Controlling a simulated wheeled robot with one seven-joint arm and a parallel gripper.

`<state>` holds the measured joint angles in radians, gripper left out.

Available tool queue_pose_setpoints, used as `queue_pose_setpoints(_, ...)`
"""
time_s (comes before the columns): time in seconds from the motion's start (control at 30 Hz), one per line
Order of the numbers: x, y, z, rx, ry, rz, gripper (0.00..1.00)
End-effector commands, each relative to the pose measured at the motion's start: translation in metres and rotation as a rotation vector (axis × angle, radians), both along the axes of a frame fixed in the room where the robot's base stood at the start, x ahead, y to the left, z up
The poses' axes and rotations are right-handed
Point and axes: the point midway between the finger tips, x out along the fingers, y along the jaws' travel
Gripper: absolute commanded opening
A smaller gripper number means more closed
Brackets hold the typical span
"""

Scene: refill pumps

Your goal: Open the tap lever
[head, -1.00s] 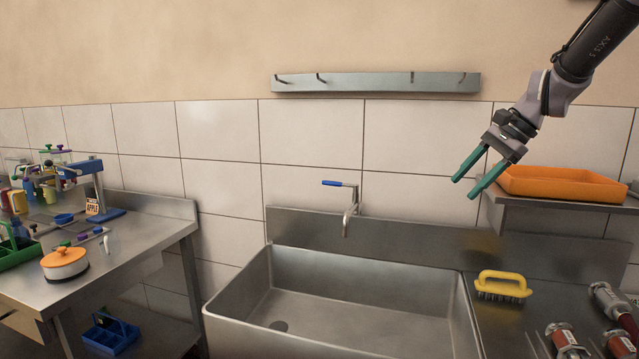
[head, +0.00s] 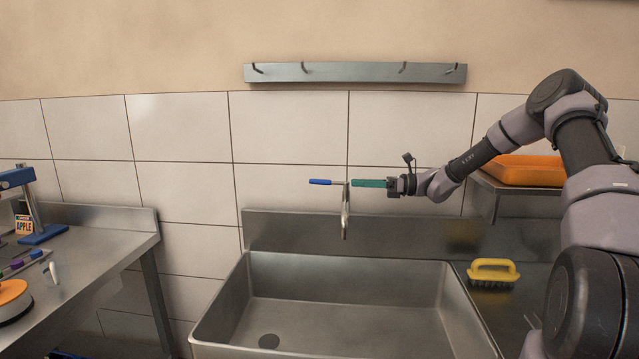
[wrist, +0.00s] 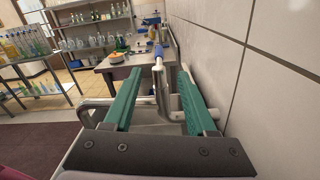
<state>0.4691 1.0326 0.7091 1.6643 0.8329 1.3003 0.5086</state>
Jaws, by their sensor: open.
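The tap (head: 346,215) stands at the back of the steel sink. Its lever has a blue grip (head: 320,182) pointing left, roughly level, in the head view. My gripper (head: 354,183) reaches in from the right at lever height, with its green fingertips beside the top of the tap. In the wrist view my gripper (wrist: 160,72) is open, one green finger on each side of the lever's metal stem. The blue lever tip (wrist: 159,50) shows ahead, beyond the fingertips. I cannot tell whether either finger touches the lever.
The tiled wall runs close along the right of my gripper in the wrist view. The sink basin (head: 345,312) is empty below. A yellow brush (head: 492,272) lies on the right counter, and an orange tray (head: 525,169) sits on a shelf behind my arm.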

Motion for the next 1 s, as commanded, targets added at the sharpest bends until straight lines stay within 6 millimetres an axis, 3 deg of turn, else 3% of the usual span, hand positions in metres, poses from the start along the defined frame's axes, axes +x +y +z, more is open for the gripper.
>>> queue_pose_setpoints(0.5, 0.0, 0.088, 0.0, -0.002, -0.003, 0.005, 0.57)
queue_pose_setpoints(0.7, 0.001, 0.102, 0.0, -0.003, -0.003, 0.004, 0.57)
queue_pose_setpoints(0.97, 0.001, 0.104, 0.0, -0.003, -0.003, 0.004, 0.57)
queue_pose_setpoints(1.0, 0.001, 0.103, 0.0, -0.003, -0.003, 0.004, 0.49)
